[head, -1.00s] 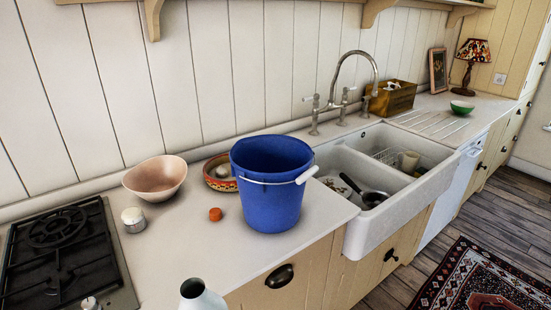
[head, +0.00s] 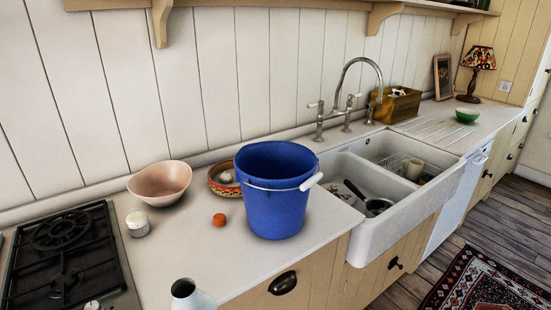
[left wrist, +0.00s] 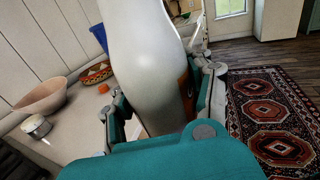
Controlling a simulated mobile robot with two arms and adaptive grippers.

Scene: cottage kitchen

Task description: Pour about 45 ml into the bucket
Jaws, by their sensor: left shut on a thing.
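The blue bucket (head: 272,200) stands upright on the white counter between the hob and the sink, its white-gripped handle hanging at the rim. Its inside bottom is hidden. A white bottle (left wrist: 148,65) is held in my left gripper (left wrist: 160,115), whose teal and grey fingers sit on both sides of it. In the head view only the bottle's open neck (head: 184,289) shows at the bottom edge, in front of and left of the bucket, apart from it. The bucket shows partly behind the bottle in the left wrist view (left wrist: 99,35). My right gripper is out of view.
A pink bowl (head: 160,183), a patterned bowl (head: 222,187) with pale round things, a small white-lidded jar (head: 138,224) and an orange item (head: 219,220) stand around the bucket. The hob (head: 70,258) is at left; the sink (head: 362,222) is at right.

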